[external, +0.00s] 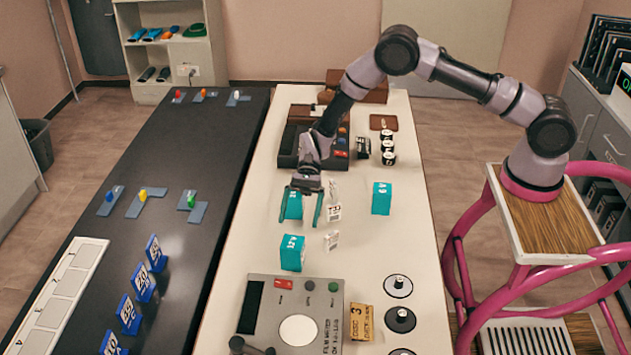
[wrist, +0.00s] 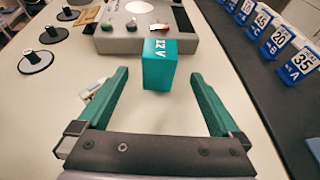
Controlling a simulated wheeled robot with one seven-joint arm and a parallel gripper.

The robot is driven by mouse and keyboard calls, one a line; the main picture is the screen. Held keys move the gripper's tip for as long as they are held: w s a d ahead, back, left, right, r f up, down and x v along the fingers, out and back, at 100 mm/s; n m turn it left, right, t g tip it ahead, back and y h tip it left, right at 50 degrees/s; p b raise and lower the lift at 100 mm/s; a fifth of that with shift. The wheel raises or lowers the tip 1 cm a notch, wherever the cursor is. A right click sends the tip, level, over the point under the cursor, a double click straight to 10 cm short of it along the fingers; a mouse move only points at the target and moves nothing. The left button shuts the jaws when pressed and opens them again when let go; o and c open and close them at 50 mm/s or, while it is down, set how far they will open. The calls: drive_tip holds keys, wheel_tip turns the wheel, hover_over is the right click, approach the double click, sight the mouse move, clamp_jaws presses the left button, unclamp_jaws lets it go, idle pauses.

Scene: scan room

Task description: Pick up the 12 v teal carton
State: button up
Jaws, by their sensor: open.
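The 12 V teal carton (external: 292,253) stands upright on the cream table, between my gripper and the grey film meter. In the wrist view the carton (wrist: 158,68) shows its "12 V" top label, centred ahead, just beyond my green fingertips. My gripper (external: 299,221) is open and empty above the table, fingers pointing down, apart from the carton. In the wrist view my gripper (wrist: 160,76) shows both fingers spread wide. A second teal carton (external: 294,206) is partly hidden behind my fingers. A third teal carton (external: 381,199) stands to the right.
The grey film meter (external: 297,317) lies close beyond the 12 V carton. Dark discs (external: 400,320) lie along the right edge. Blue number cards (external: 143,283) stand on the black counter at left.

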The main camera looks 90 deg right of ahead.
sight(290, 258)
drive_tip(key=x, duration=0.9)
drive_tip(key=shift+a+f, duration=0.15)
drive_tip(key=shift+a, duration=0.05)
drive_tip(key=c, duration=1.4)
drive_tip(key=shift+o, duration=0.2)
